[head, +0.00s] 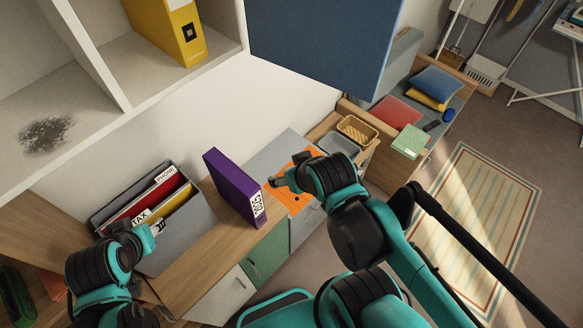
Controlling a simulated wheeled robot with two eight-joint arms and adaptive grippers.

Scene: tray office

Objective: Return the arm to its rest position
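My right arm, teal and black, reaches from the lower right. Its gripper (286,172) is over the orange mat on the grey cabinet top, just right of a purple binder. The fingertips look spread apart, with nothing seen between them. My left arm comes in at the lower left. Its gripper (156,229) is at the front right of a grey file box (187,236); its fingers are small and partly hidden by the wrist, so I cannot tell if they are open or touch the box.
The purple binder (231,186) stands upright on the wooden counter (206,262). The orange mat (296,201) lies under my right gripper. White shelves (60,90) with a yellow binder (170,28) and a blue panel (325,40) overhang. Trays and cushions are farther back; floor and striped rug (470,225) are right.

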